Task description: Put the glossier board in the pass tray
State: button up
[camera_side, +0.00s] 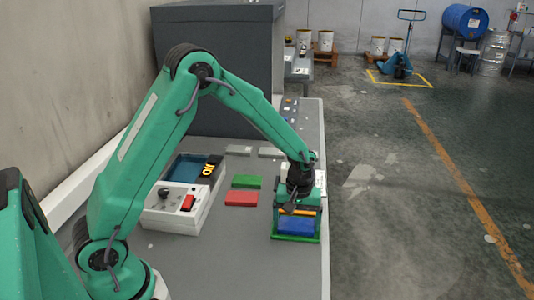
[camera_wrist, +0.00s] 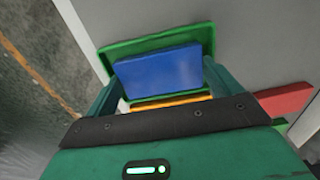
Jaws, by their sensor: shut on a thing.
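A blue board (camera_side: 296,226) sits low over a green tray (camera_side: 297,240). My gripper (camera_side: 298,214) reaches straight down there, its fingers at the two ends of the board, shut on it. In the wrist view the blue board (camera_wrist: 158,72) spans the space between the fingers, with the green tray's rim (camera_wrist: 125,47) beyond it. An orange-yellow strip (camera_wrist: 165,103) lies alongside the blue board, mostly hidden by my gripper. I cannot tell if the blue board touches the tray floor. Tray writing is not readable, and which board is glossier is unclear.
A red board (camera_side: 241,199) and a green board (camera_side: 246,182) lie left of the green tray. Further left stand a white control box (camera_side: 175,218) with a red switch and a dark blue tray (camera_side: 187,168). Pale blocks (camera_side: 238,150) lie behind. The front bench is clear.

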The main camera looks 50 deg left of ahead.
aim_at(296, 224)
jog(key=o, duration=0.7)
jog(key=shift+r, duration=0.1)
notch_tip(296, 224, up, 13)
jog(key=shift+r, duration=0.1)
dwell(0.4)
jog(key=shift+s, duration=0.1)
dwell(0.4)
